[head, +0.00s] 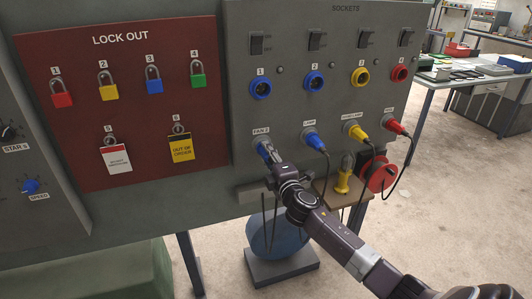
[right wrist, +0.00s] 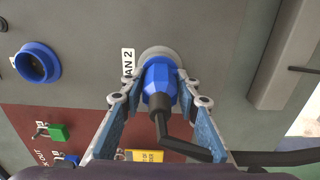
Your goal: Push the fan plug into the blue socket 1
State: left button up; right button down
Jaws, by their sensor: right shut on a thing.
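Blue socket 1 (head: 261,87) is empty, in the upper row of the grey panel under the number 1. It also shows at the left of the right wrist view (right wrist: 38,63). The blue fan plug (head: 265,148) sits at the lower row by the label FAN 2, below socket 1. In the right wrist view the plug (right wrist: 158,82) is against a round grey holder (right wrist: 158,54), with its black cable hanging off. My right gripper (head: 271,158) is shut on the plug, one finger on each side. My left gripper is not in view.
More empty sockets, blue (head: 314,81), yellow (head: 361,76) and red (head: 400,73), run along the upper row. Blue (head: 315,141), yellow (head: 354,133) and red (head: 394,125) plugs with hanging cables sit to the right. The lockout board (head: 120,120) is at the left.

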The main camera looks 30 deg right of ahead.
jog(key=shift+p+v, duration=0.6)
jog(key=shift+v, duration=2.35)
jog(key=shift+p+v, duration=0.3)
jog(key=shift+v, duration=2.2)
jog(key=shift+r, duration=0.15)
jog(key=w+r+p, duration=0.2)
jog(key=r+p, duration=0.7)
jog(key=r, duration=0.1)
jog(key=w+r+p, duration=0.1)
jog(key=r+p, duration=0.7)
jog(key=r, duration=0.1)
jog(key=shift+w+d+r+p, duration=0.35)
jog(key=shift+w+d+r, duration=0.05)
jog(key=shift+w, duration=0.2)
